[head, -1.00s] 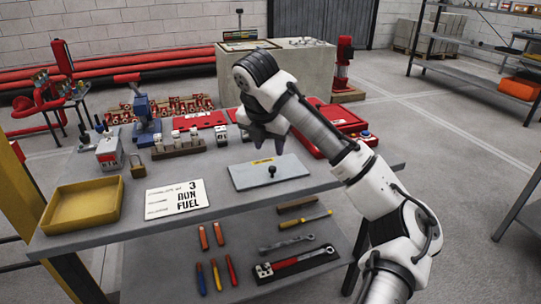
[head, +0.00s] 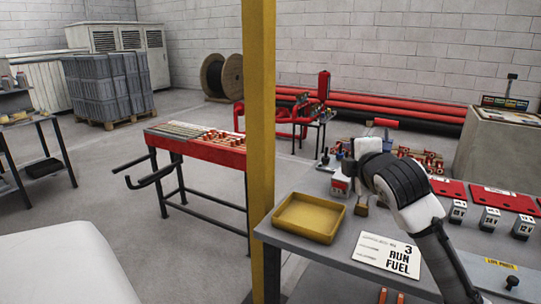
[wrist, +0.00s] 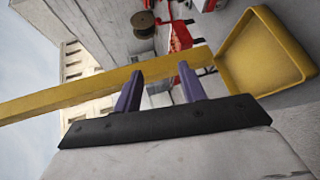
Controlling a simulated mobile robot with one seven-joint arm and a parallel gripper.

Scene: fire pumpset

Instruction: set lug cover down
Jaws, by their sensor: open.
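A flat grey plate with a black knob and a yellow label (head: 493,286) lies on the workbench at the lower right of the head view. It looks like the lug cover, and its lower part is cut off by the frame edge. My gripper (wrist: 160,88) shows two purple fingers apart in the wrist view, with nothing between them. In the head view the arm's end hides the fingers. My gripper is left of the plate and well away from it, near the yellow tray (wrist: 222,62).
The tray (head: 284,226) sits at the bench's left end, beside a white sign (head: 375,256). A yellow post (head: 262,120) stands just left of the bench. A padlock (head: 361,207), numbered blocks (head: 489,219) and red plates (head: 503,199) lie on the bench. A red-topped cart (head: 195,146) stands further left.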

